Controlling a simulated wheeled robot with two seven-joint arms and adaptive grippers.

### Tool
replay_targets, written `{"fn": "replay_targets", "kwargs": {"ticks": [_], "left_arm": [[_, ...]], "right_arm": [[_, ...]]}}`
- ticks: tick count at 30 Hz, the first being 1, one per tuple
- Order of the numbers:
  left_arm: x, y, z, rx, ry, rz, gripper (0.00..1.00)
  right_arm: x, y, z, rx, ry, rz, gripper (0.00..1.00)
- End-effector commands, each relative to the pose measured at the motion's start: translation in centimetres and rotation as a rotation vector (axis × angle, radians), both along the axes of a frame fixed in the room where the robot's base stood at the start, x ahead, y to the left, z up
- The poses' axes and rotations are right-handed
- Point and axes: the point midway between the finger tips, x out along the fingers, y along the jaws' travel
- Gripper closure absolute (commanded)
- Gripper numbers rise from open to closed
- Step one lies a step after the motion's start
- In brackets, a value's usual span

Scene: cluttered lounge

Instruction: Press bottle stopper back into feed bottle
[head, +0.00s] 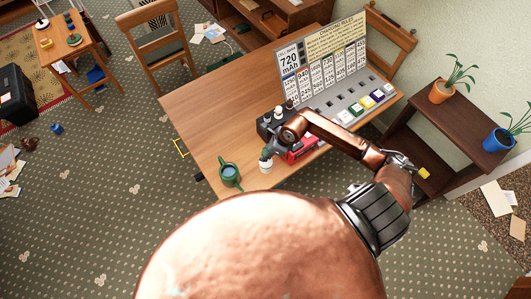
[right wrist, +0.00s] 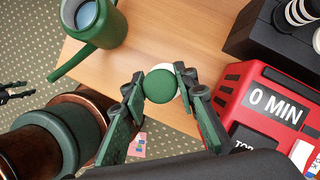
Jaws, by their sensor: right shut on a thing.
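The white feed bottle (head: 265,167) stands on the wooden table near its front edge, beside the red device. Its round green stopper (right wrist: 160,86) is between the fingertips of my right gripper (right wrist: 158,88), which is shut on it. In the right wrist view a bit of the white bottle (right wrist: 172,68) shows behind the stopper. The stopper hides the bottle's mouth, so I cannot tell how far in it sits. In the head view my right gripper (head: 267,151) is small and partly hidden above the bottle.
A green watering can (head: 229,173) stands close left of the bottle; it also shows in the right wrist view (right wrist: 98,25). A red device (right wrist: 265,110) marked "0 MIN" is close on the right. A sign board (head: 325,65) stands behind. The table's left part is clear.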

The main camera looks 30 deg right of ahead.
Motion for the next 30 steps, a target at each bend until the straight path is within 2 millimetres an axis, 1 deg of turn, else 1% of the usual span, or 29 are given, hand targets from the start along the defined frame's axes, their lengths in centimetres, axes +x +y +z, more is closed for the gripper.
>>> {"fn": "replay_targets", "kwargs": {"ticks": [20,21,30], "left_arm": [[-0.1,0.0,-1.4,0.000,0.002,0.000,0.60],[-0.1,0.0,-1.4,0.000,0.002,0.000,0.60],[-0.1,0.0,-1.4,0.000,0.002,0.000,0.60]], "right_arm": [[0.0,0.0,-1.7,-0.001,0.001,0.000,0.84],[0.0,0.0,-1.7,0.000,0.000,0.000,0.72],[0.0,0.0,-1.6,0.000,0.000,0.000,0.53]]}}
